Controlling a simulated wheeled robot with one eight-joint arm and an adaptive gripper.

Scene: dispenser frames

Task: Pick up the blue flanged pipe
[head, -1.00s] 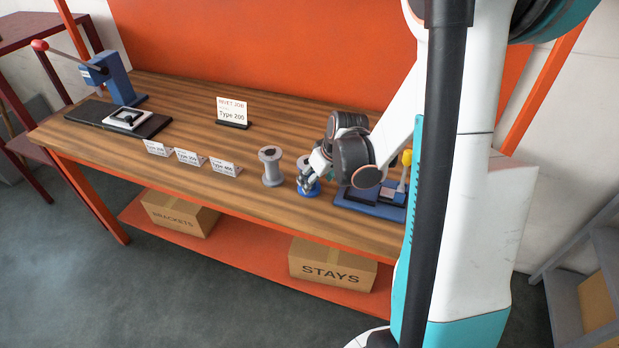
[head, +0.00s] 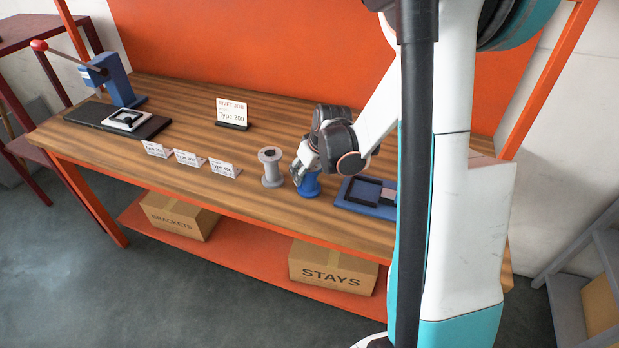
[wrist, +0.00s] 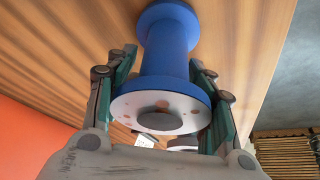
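The blue flanged pipe (head: 309,186) stands upright on the wooden bench, just right of a grey flanged pipe (head: 271,167). My gripper (head: 307,168) is over its upper part. In the wrist view the blue pipe (wrist: 167,50) lies between the two fingers of my gripper (wrist: 162,60). The fingers are apart, one on each side of the narrow body, reaching past the near flange. A gap shows on the left side; contact on the right side cannot be told. The near flange has a pale, spotted face with a dark centre.
A blue fixture tray (head: 356,208) sits close on the right. Small label cards (head: 188,158) stand to the left, and a Type 200 sign (head: 232,114) behind. A lever press (head: 118,82) is at the far left. Bare bench lies between.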

